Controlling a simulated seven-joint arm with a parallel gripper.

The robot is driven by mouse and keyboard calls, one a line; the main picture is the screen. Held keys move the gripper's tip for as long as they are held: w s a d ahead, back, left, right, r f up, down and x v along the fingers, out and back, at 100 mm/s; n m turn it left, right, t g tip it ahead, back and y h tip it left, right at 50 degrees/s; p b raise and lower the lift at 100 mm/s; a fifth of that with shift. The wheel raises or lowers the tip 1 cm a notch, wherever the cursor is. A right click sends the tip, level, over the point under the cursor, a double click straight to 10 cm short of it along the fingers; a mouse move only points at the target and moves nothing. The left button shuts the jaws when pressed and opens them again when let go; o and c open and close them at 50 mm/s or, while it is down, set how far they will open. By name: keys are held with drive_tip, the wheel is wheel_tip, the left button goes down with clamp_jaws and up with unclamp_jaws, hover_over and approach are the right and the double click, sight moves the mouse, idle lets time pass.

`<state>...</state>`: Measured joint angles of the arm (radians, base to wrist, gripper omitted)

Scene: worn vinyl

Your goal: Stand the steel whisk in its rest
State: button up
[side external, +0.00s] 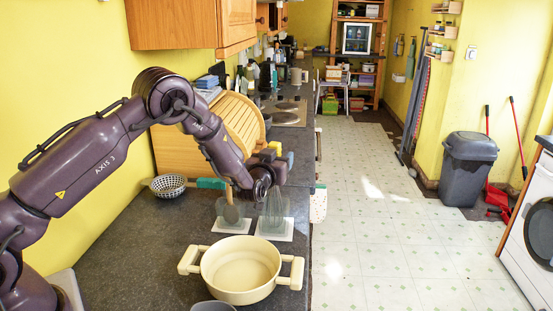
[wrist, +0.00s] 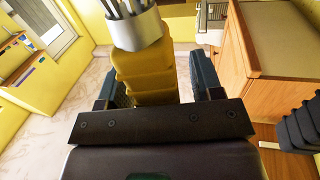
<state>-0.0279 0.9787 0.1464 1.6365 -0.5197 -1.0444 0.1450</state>
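The steel whisk (side external: 272,207) hangs upright, wires down, below my gripper (side external: 278,166) in the side view. Its lower wires overlap the clear, pale rest (side external: 275,230) on a white base; I cannot tell whether they bear on its bottom. In the wrist view the whisk's yellow handle (wrist: 150,82) lies between the two dark fingers of my gripper (wrist: 155,75), leaning slightly left. A gap shows on the handle's right, so the fingers look open around it. The metal collar and wire roots (wrist: 138,28) show beyond the fingertips.
A second clear rest with a wooden utensil (side external: 232,212) stands just left. A cream two-handled pot (side external: 241,268) sits close in front, with a grey bowl (side external: 213,306) at the near edge. A colander (side external: 168,186) is left; a wooden rack (side external: 232,118) is behind. The worktop's edge is close on the right.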

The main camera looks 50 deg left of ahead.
drive_tip(key=shift+s+d, duration=0.1)
idle(0.5)
drive_tip(key=v, duration=0.7)
drive_tip(key=shift+s+d, duration=0.2)
drive_tip(key=shift+s, duration=0.1)
idle(1.0)
idle(0.3)
drive_tip(key=v, duration=1.3)
